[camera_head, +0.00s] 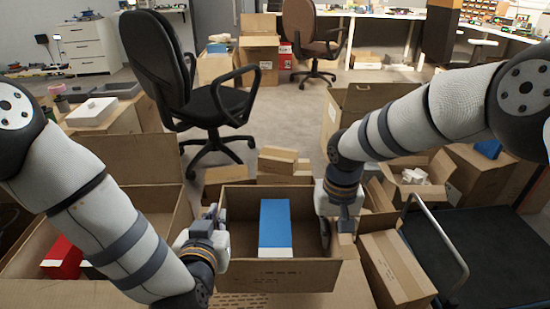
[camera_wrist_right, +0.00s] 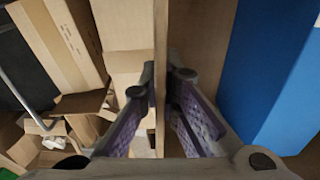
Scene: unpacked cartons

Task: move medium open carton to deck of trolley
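The medium open carton (camera_head: 290,275) stands upright in the middle of the head view, with a blue box with a white end (camera_head: 274,225) inside. My right gripper (camera_head: 337,222) is at the carton's right wall. In the right wrist view, its purple-padded fingers (camera_wrist_right: 163,80) lie on both sides of the carton wall (camera_wrist_right: 160,40), tips against it. My left gripper (camera_head: 218,215) is at the left wall; its fingertips are too small to show whether they grip. The trolley's dark deck (camera_head: 485,260) is at the right, with a bare surface in view.
A narrow closed carton (camera_head: 395,268) stands between the open carton and the trolley. The trolley's metal handle (camera_head: 440,235) rises at the deck's near left side. A larger open carton (camera_head: 150,205) with red items is at left. Small cartons (camera_head: 283,163) and an office chair (camera_head: 190,90) are behind.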

